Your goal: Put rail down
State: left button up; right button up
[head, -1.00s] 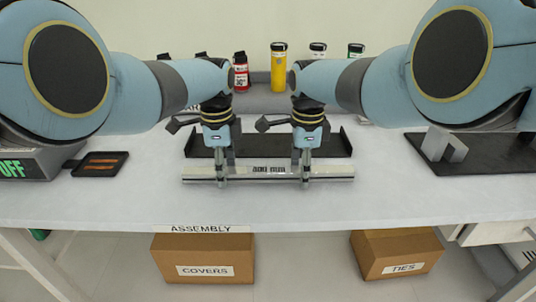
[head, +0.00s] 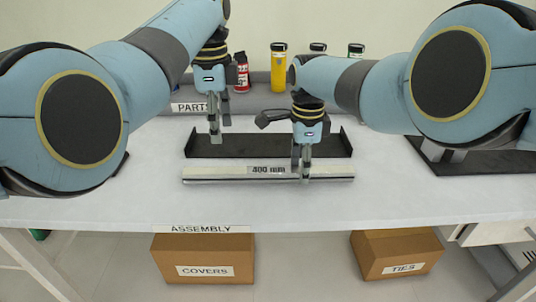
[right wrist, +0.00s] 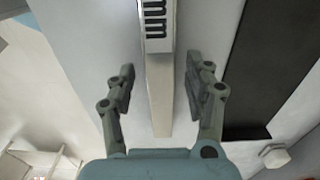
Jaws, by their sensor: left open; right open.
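The silver rail (head: 225,174), with a "400 mm" label, lies on the table just in front of a black tray. In the right wrist view the rail (right wrist: 161,95) runs between the fingers with gaps on both sides. My right gripper (head: 302,176) is open around the rail, right of the label; it also shows in the right wrist view (right wrist: 160,90). My left gripper (head: 214,138) is open and empty, raised above and behind the rail, in front of the tray's left part.
The black tray (head: 260,146) sits directly behind the rail. A yellow bottle (head: 278,68) and a red bottle (head: 241,75) stand at the back by the PARTS sign (head: 190,107). The table front (head: 280,207) is clear. Cardboard boxes (head: 203,258) lie below.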

notch_tip(320, 180, up, 11)
dwell(0.4)
